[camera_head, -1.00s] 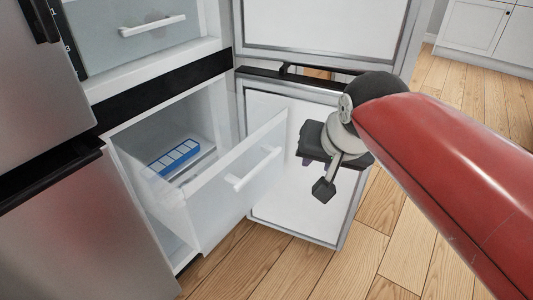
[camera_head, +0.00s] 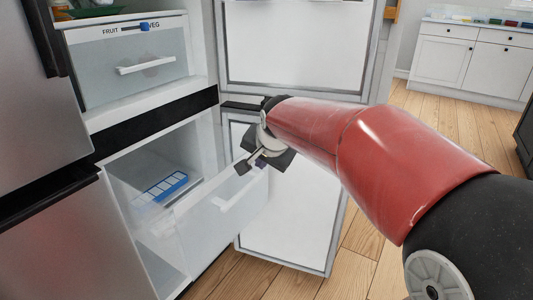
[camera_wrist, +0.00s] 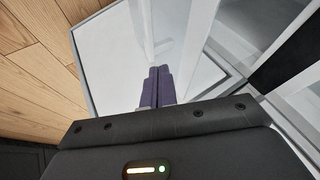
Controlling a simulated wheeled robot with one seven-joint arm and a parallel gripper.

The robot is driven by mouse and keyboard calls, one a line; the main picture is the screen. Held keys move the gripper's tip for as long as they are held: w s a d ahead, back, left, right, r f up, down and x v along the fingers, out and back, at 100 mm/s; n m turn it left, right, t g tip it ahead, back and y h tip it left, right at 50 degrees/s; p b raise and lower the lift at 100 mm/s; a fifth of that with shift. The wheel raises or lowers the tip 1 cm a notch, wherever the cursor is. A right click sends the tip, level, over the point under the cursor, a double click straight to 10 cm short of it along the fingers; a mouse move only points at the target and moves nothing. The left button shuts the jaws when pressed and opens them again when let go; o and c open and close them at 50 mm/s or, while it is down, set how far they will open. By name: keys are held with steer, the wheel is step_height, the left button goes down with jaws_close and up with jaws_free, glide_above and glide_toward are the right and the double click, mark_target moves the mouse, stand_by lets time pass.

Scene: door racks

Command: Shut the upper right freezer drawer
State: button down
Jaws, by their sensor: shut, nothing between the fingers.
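The freezer drawer (camera_head: 200,226) in the lower right compartment is pulled out, a clear white bin with a white bar handle (camera_head: 240,192) on its front. A blue ice tray (camera_head: 166,186) shows inside the compartment, behind the drawer front. My gripper is at the far right end of the drawer front in the head view, where its fingers are mostly hidden. In the wrist view its two purple fingers (camera_wrist: 159,85) are together with nothing between them. I cannot tell whether they touch the drawer.
The open lower door (camera_head: 300,225) stands just behind my gripper, with the open upper door (camera_head: 295,50) above it. A closed fruit and veg drawer (camera_head: 130,75) sits above the black band. Wooden floor (camera_head: 375,225) is clear at right.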

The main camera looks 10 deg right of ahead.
mark_target(248, 155)
steer(key=shift+w+a+r, duration=0.1)
steer(key=shift+w+a, duration=0.45)
steer(key=shift+a, duration=0.25)
steer(key=shift+w+a+r, duration=0.1)
steer(key=shift+w+a, duration=0.45)
steer(key=shift+a, duration=0.2)
